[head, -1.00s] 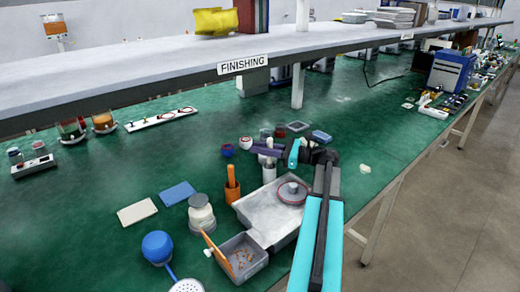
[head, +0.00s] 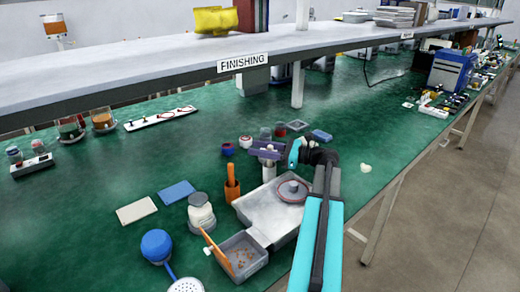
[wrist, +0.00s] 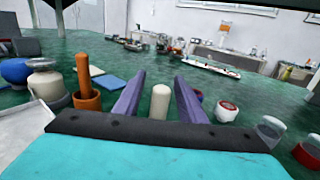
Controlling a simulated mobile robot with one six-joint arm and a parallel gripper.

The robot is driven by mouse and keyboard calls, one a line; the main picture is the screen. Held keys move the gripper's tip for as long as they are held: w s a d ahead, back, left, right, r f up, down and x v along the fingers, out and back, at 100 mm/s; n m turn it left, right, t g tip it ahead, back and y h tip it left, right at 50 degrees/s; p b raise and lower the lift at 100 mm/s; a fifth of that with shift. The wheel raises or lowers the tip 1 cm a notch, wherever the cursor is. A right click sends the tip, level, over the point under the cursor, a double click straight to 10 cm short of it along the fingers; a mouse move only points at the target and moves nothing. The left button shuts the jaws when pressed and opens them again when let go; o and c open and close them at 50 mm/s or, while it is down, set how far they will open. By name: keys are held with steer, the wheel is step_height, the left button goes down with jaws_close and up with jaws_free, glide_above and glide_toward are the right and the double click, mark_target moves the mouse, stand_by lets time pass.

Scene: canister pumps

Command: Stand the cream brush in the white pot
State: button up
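The cream brush (wrist: 160,103) shows as an upright, rounded cream handle between my two purple fingers in the wrist view. There are gaps on both sides of it. My gripper (wrist: 160,76) is open around the handle. In the head view my gripper (head: 264,149) is above the white pot (head: 269,173), with the brush top (head: 268,147) between the fingers. The brush appears to stand upright in the pot. Its lower end is hidden, and the wrist view does not clearly show the pot.
An orange pot with an orange brush (head: 232,186) stands close on the left. A grey tray (head: 268,213) lies in front, and a cream canister pump (head: 200,213) is farther left. Small jars (head: 246,141) stand behind.

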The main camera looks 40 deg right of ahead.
steer(key=shift+s+d, duration=0.1)
steer(key=shift+s, duration=0.05)
steer(key=b+v, duration=0.1)
steer(key=v, duration=1.2)
steer(key=shift+s+b, duration=0.25)
steer(key=shift+b, duration=0.05)
steer(key=shift+d, duration=0.1)
stand_by(0.9)
